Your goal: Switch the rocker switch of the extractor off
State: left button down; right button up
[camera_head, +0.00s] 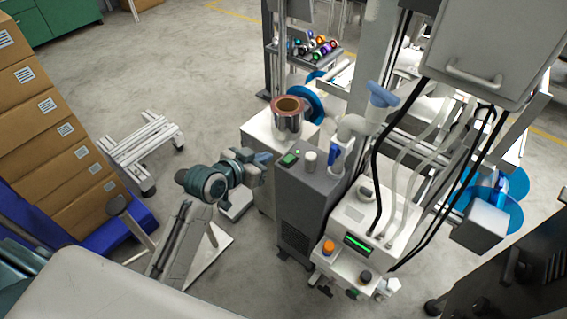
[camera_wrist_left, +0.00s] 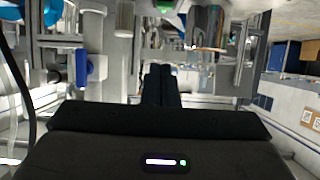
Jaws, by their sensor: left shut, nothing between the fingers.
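The extractor (camera_head: 308,195) is a dark grey upright cabinet near the middle of the head view. A green switch (camera_head: 289,159) is on its top, beside a pale round knob (camera_head: 310,159) and a small green light. My left gripper (camera_head: 263,158) is just left of the cabinet top, pointing at it, apart from the switch. In the left wrist view its dark fingers (camera_wrist_left: 158,85) are shut together and empty. A green part (camera_wrist_left: 166,6), seemingly the switch, is cut by the top edge there. Which way the rocker is tipped cannot be told. My right gripper is not in view.
A pale cabinet (camera_head: 258,130) bearing a copper-coloured film roll (camera_head: 288,122) stands behind the gripper. A duct with a blue handle (camera_head: 334,152) rises beside the extractor. A white machine (camera_head: 352,262) with hanging cables stands to the right. Stacked boxes (camera_head: 50,150) are far left.

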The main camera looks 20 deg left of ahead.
pick_arm(q)
jog(key=shift+r, duration=0.15)
send_over(283, 167)
jog(key=f, duration=0.4)
jog(key=shift+w+d, duration=0.15)
jog(key=shift+d, duration=0.05)
notch_tip(283, 167, down, 3)
jog(key=shift+r, duration=0.15)
jog(key=shift+s+a+f, duration=0.1)
jog(key=shift+s+f, duration=0.1)
jog(key=shift+f, duration=0.55)
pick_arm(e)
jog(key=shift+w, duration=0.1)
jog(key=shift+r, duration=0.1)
